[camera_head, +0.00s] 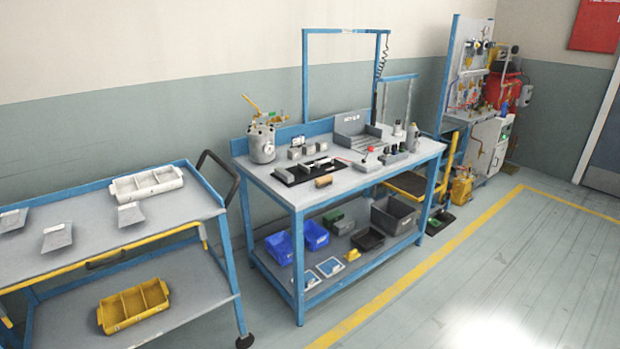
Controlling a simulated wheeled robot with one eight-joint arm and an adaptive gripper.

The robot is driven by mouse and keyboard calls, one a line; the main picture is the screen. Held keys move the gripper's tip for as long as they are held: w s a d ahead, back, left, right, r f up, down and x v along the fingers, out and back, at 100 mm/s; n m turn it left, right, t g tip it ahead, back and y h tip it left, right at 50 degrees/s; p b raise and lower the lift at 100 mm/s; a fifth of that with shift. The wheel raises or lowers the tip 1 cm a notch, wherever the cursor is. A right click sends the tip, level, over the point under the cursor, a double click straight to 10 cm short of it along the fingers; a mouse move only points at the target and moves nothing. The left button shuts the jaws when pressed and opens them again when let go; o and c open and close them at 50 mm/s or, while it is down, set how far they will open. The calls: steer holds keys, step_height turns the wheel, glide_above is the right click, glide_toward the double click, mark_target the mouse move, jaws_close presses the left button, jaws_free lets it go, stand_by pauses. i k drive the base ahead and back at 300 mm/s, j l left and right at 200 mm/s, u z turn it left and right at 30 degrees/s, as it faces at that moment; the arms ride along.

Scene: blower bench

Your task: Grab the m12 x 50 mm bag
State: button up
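Three small grey bags with pale labels lie flat and apart on the top of the blue cart at the left. One bag (13,220) is at the left edge, one bag (57,236) is nearer the front, and one bag (130,214) is at the right, just in front of the white divided tray. The labels are too small to read, so I cannot tell which is the m12 x 50 mm bag. My gripper is not in view.
The cart top (95,222) holds the white divided tray (147,184); a yellow divided tray (135,305) sits on its lower shelf. A blue workbench (270,187) with fixtures and tools stands to the right. Blue bins (280,247) sit underneath. Floor at the right front is clear.

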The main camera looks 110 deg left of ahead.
mark_target(129, 213)
steer(key=k+j+u, duration=0.15)
steer(key=u, duration=2.1)
steer(key=j+u, duration=0.4)
steer(key=i+j+u, duration=0.15)
steer(key=u, duration=0.25)
steer(key=i+j+u, duration=0.15)
steer(key=j+u, duration=0.25)
steer(key=i+j+u, duration=0.2)
steer(key=u, duration=0.2)
steer(key=i+j+u, duration=0.2)
steer(key=u, duration=0.2)
steer(key=j, duration=0.1)
